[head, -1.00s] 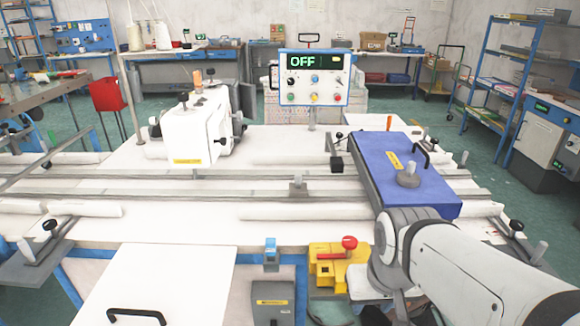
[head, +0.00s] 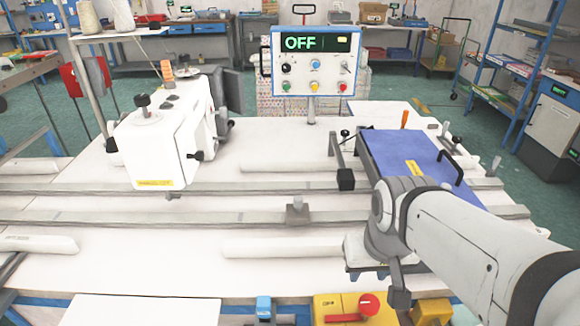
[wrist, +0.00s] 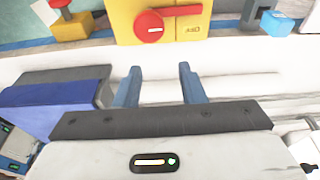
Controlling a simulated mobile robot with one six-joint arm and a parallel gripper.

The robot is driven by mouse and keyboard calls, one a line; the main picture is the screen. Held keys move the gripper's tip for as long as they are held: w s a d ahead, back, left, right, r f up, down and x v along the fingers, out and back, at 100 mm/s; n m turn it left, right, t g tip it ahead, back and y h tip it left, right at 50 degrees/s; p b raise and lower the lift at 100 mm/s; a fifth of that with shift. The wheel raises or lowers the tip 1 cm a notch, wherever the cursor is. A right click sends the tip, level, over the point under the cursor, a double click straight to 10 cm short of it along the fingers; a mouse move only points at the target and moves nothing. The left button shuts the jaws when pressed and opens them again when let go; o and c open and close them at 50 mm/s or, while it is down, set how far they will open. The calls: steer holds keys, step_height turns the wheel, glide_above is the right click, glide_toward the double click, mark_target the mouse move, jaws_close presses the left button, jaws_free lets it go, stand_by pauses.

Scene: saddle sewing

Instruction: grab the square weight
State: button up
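No block is clearly marked as the square weight. A small grey block with a round knob (head: 297,212) sits at the front rail in the head view; it may be the weight, but I cannot tell. My gripper (head: 367,273) is right of and nearer than that block, above the white table near its front edge. In the wrist view my gripper (wrist: 158,82) has its two blue fingers wide apart, with only white table surface and a pale roller visible between them. The blue-topped box (head: 405,155) stands behind my arm, which covers part of its top.
A yellow switch box with a red knob (head: 368,304) is close by at the front edge; it also shows in the wrist view (wrist: 150,25). A white sewing head (head: 165,130) stands left. A control panel reading OFF (head: 315,60) stands at the back. The mid-table has rails.

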steer(key=shift+s, duration=0.1)
steer(key=shift+o, duration=0.8)
steer(key=shift+r, duration=0.1)
steer(key=shift+o, duration=0.6)
steer(key=w+a+r+n+p, duration=0.1)
steer(key=w+r+n+p, duration=0.1)
steer(key=w, duration=0.6)
step_height(320, 180, up, 2)
steer(key=shift+w+a+g+p, duration=0.15)
steer(key=shift+w+g+p, duration=0.25)
steer(key=shift+p, duration=0.45)
steer(key=n+g+p, duration=0.2)
steer(key=n+p, duration=0.5)
glide_above(298, 197)
steer(key=f, duration=0.4)
steer(key=shift+w+d+f, duration=0.15)
steer(key=shift+d+f, duration=0.05)
steer(key=shift+d, duration=0.05)
steer(key=f, duration=0.2)
steer(key=f+p, duration=0.1)
steer(key=f, duration=0.2)
steer(key=f+p, duration=0.1)
steer(key=f, duration=0.1)
steer(key=shift+a+f, duration=0.25)
steer(key=shift+f, duration=0.15)
steer(key=shift+s, duration=0.2)
